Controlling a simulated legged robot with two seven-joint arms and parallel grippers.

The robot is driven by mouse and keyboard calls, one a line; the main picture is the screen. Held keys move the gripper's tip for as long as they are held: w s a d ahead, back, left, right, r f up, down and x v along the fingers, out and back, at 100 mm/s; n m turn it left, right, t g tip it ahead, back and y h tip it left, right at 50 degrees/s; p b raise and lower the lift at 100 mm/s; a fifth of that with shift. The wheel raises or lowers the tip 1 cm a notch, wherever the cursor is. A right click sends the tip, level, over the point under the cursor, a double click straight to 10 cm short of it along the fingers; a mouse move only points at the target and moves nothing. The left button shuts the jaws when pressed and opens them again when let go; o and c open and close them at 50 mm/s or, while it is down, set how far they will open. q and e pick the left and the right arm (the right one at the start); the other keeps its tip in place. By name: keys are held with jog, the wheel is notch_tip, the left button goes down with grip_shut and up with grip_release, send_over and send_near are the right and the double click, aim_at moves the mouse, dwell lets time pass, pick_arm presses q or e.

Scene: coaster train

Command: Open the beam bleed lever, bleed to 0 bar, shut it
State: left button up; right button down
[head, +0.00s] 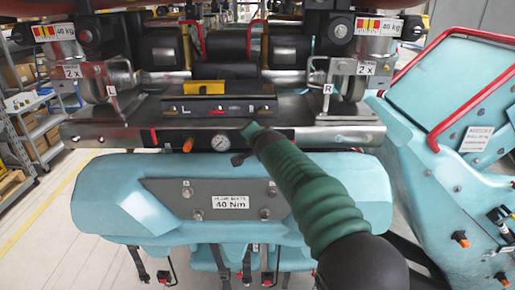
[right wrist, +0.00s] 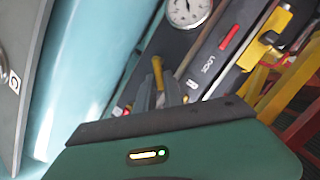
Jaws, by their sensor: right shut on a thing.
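The pressure gauge (head: 220,142) is a round white dial on the front of the dark beam (head: 165,138). It also shows, partly cut off, at the top of the right wrist view (right wrist: 187,10); I cannot read its value. My right gripper (head: 240,158) reaches the beam just right of the gauge. In the right wrist view its fingers (right wrist: 162,96) are shut on a small yellow-orange lever (right wrist: 157,70), whose end sticks out beyond them. The gripper hides the lever in the head view. My left gripper is not in view.
An orange knob (head: 187,146) sits left of the gauge. A yellow block (head: 204,88) and red tabs stand above the beam. A teal bumper (head: 120,200) lies below. A teal seat with a red bar (head: 445,130) stands at right, shelves (head: 35,125) at left.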

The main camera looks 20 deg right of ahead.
jog(key=shift+w+a+r+n+g+h+b, duration=0.15)
jog(key=shift+a+n+g+h+b, duration=0.45)
jog(key=shift+n+h, duration=0.5)
jog(key=shift+w+a+r+n+h+b, duration=0.2)
jog(key=shift+a+n+h, duration=0.3)
jog(key=shift+n, duration=0.4)
jog(key=shift+w+a+r+n+h+b, duration=0.15)
jog(key=shift+a+n+h, duration=0.15)
jog(key=shift+n+h, duration=0.45)
jog(key=shift+s+f+n, duration=0.1)
jog(key=shift+n, duration=0.15)
jog(key=c, duration=1.5)
grip_release()
jog(key=shift+o, duration=0.2)
jog(key=shift+w, duration=0.2)
jog(key=shift+s, duration=0.1)
